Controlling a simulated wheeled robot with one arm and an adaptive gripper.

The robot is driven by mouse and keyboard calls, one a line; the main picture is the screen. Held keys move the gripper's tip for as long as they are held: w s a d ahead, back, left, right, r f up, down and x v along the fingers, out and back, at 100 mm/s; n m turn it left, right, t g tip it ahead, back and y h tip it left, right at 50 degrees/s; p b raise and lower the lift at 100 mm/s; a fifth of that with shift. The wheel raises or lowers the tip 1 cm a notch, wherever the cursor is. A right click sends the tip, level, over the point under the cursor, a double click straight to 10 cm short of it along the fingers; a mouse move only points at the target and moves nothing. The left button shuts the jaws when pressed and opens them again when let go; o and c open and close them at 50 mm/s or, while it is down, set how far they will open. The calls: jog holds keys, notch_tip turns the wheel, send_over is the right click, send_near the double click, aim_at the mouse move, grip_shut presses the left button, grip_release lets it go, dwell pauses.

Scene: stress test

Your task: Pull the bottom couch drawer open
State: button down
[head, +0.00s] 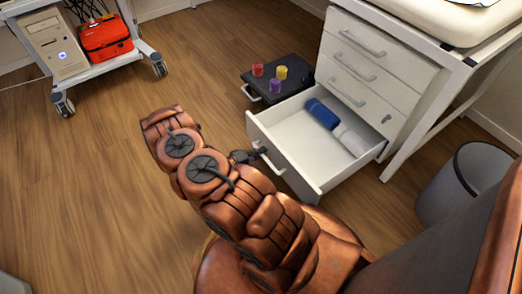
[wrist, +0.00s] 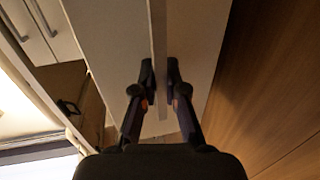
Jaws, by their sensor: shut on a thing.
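The bottom drawer (head: 300,128) of the white couch cabinet (head: 368,60) is pulled well out, its inside showing. A blue cylinder-like object (head: 322,114) and a white one (head: 350,140) lie in it. The drawer's grey handle (head: 270,162) is on its front face. My gripper (head: 256,155) is at that handle, partly hidden by my arm in the head view. In the wrist view my gripper's fingers (wrist: 160,72) are closed around the pale handle bar (wrist: 158,35), with the drawer front on both sides. The upper drawers are shut.
A black box (head: 268,82) with red, yellow and purple cups stands on the floor behind the drawer. A grey bin (head: 462,185) stands at the right. A trolley with a red bag (head: 105,40) is at the back left. The left floor is clear.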

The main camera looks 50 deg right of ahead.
jog(key=shift+w+a, duration=0.1)
dwell(0.3)
jog(key=c, duration=1.2)
grip_release()
jog(key=v, duration=1.2)
